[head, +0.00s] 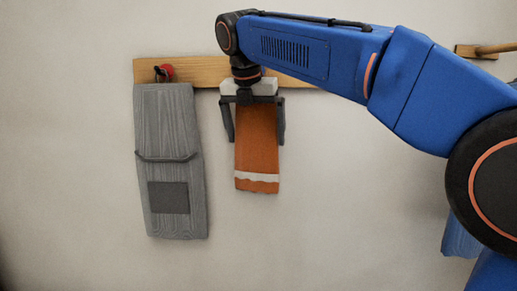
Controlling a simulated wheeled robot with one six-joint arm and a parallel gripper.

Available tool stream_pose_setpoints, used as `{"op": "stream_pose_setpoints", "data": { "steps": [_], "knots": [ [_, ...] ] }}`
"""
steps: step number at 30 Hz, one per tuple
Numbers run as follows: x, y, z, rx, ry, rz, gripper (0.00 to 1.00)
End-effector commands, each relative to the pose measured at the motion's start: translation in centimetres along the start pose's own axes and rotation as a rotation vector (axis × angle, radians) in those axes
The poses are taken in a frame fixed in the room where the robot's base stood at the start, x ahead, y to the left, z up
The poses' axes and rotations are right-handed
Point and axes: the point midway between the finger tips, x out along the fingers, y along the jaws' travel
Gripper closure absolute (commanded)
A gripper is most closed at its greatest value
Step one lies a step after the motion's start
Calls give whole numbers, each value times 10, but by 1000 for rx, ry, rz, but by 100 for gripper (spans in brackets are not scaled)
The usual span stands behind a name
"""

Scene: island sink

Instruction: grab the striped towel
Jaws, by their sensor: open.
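The striped towel (257,152) is orange with a white band near its lower end. It hangs in front of the wall below a wooden rail (200,72). My gripper (252,138) points down over the upper part of the towel. Its two dark fingers are spread, one at the towel's left edge and one at its right edge. The towel's top is hidden behind my gripper. I cannot tell whether the fingers touch the cloth or how far in front of it they are.
A grey apron-like cloth (172,135) with a dark patch hangs left of the towel, near a red knob (166,71) on the rail. A blue cloth (458,238) shows partly behind my arm at the right. A wooden peg (495,48) is at the upper right. The wall below the towel is bare.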

Motion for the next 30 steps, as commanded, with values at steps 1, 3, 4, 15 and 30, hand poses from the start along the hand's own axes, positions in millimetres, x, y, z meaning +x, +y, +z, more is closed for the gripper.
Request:
{"op": "stream_pose_setpoints", "data": {
  "steps": [1, 3, 4, 15, 30],
  "knots": [
    [0, 0, 0, 0, 0, 0, 0],
    [0, 0, 0, 0, 0, 0, 0],
    [0, 0, 0, 0, 0, 0, 0],
    [3, 0, -2, 0, 0, 0, 0],
    [4, 0, -2, 0, 0, 0, 21]
  ]
}}
